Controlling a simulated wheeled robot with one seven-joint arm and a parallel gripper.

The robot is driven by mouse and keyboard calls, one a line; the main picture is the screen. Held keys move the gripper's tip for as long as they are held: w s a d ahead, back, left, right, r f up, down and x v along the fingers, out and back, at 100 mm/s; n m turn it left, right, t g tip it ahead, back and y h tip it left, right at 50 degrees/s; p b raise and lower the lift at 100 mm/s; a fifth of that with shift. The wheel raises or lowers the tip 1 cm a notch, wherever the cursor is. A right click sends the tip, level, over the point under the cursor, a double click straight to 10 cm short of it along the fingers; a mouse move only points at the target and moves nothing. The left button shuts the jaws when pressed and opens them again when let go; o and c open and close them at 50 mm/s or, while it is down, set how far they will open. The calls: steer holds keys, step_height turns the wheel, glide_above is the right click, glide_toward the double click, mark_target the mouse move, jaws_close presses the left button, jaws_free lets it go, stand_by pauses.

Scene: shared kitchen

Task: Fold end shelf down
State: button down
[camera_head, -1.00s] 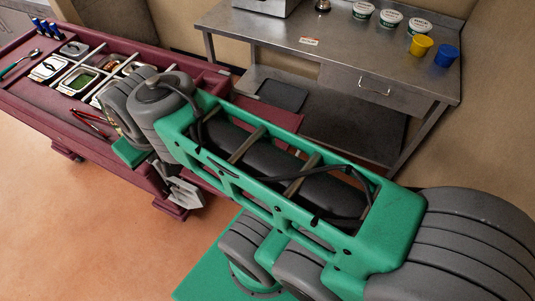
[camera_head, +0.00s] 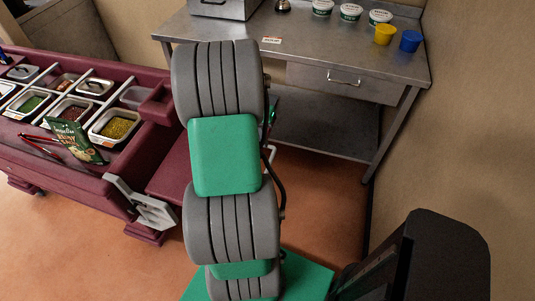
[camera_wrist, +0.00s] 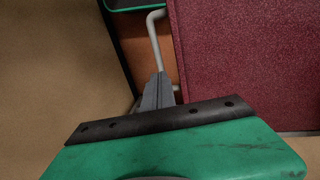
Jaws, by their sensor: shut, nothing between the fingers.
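The maroon end shelf (camera_head: 183,168) juts level from the right end of the maroon cart (camera_head: 85,178) in the head view; my arm covers its right part. A grey bracket (camera_head: 145,205) sits below it at the cart's corner. In the wrist view a maroon panel (camera_wrist: 245,65), apparently the shelf, fills the upper right. A pale bent bar (camera_wrist: 153,38) runs along its left edge. My gripper (camera_wrist: 159,77) is shut and empty, its tips beside that edge and overlapping the bar in the picture. Whether they touch it cannot be told.
The cart holds several food pans (camera_head: 116,125), a green packet (camera_head: 75,139) and red tongs (camera_head: 40,147). A steel table (camera_head: 345,48) with tubs stands behind, against the wall (camera_head: 480,120). Orange floor (camera_head: 330,190) is open between table and cart.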

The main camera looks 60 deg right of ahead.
mark_target(269, 161)
steer(key=p+x, duration=0.1)
steer(key=x, duration=0.6)
steer(key=shift+f, duration=0.55)
